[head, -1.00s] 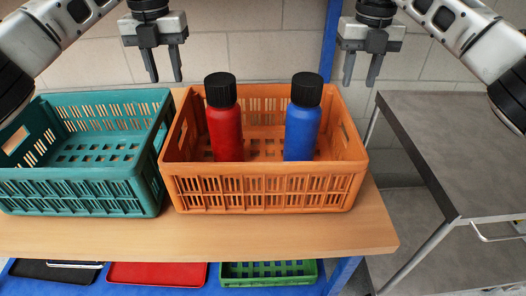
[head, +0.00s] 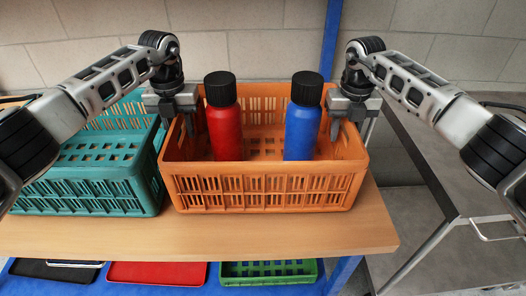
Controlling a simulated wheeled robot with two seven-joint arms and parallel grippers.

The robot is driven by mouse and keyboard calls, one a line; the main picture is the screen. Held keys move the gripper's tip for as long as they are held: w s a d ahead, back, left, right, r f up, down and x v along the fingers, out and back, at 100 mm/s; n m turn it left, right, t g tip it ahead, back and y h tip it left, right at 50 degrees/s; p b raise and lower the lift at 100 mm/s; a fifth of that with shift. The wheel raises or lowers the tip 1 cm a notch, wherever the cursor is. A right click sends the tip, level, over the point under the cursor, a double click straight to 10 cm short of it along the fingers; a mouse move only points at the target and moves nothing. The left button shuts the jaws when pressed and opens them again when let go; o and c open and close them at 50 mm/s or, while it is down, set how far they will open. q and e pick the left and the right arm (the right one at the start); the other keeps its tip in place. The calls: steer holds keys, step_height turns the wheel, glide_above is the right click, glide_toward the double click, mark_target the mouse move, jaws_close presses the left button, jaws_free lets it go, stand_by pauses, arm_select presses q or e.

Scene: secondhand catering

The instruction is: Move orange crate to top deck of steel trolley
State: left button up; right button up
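The orange crate (head: 262,190) stands on the wooden shelf, with a red bottle (head: 225,132) and a blue bottle (head: 301,132) upright inside it, both with black caps. My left gripper (head: 178,128) is at the crate's left wall and my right gripper (head: 347,128) is at its right wall. Both point down with their fingers apart, at rim height. Whether the fingers touch or straddle the walls is hard to see. The steel trolley (head: 480,165) stands to the right of the shelf, its grey top deck partly hidden behind my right arm.
A teal crate (head: 85,190) stands close to the orange crate's left side, under my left arm. The wooden shelf (head: 290,235) has a bare front strip. A red tray (head: 155,273) and a green crate (head: 268,271) lie below. A blue post (head: 331,40) rises behind.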

arm_select(q)
jaws_close()
arm_select(e)
jaws_close()
stand_by(1.2)
arm_select(q)
steer(key=shift+w+r, duration=0.15)
steer(key=shift+r, duration=0.1)
arm_select(e)
steer(key=shift+w+r, duration=0.15)
steer(key=shift+r, duration=0.05)
